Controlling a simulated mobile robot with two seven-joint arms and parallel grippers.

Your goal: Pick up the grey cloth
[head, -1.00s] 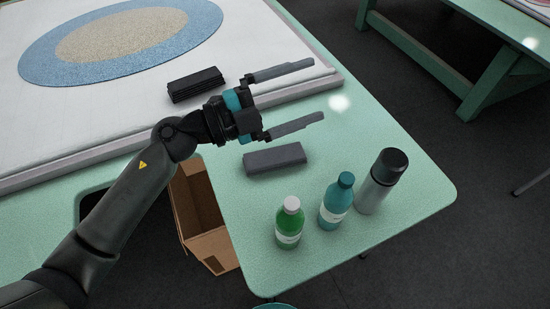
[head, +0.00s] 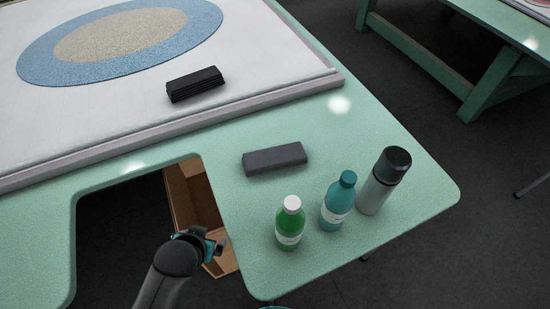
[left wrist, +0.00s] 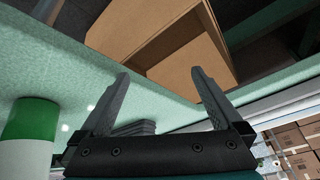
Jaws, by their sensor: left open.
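The grey cloth (head: 275,158) lies folded into a flat block on the green table, between the tufting frame's edge and the bottles. My left gripper (head: 214,247) is low in the head view, over the gap beside the table's corner, left of and below the cloth and apart from it. Its fingers hardly show there. In the left wrist view my left gripper (left wrist: 160,73) is open with nothing between its fingers. A dark grey layered thing (left wrist: 135,127) shows behind the fingers there; I cannot tell which cloth it is. My right gripper is not in view.
A black folded cloth (head: 195,84) lies on the white tufting frame (head: 110,115). A green bottle (head: 290,224), a teal bottle (head: 338,200) and a grey flask (head: 384,180) stand right of the grey cloth. An open cardboard box (head: 192,195) is below the table's cutout.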

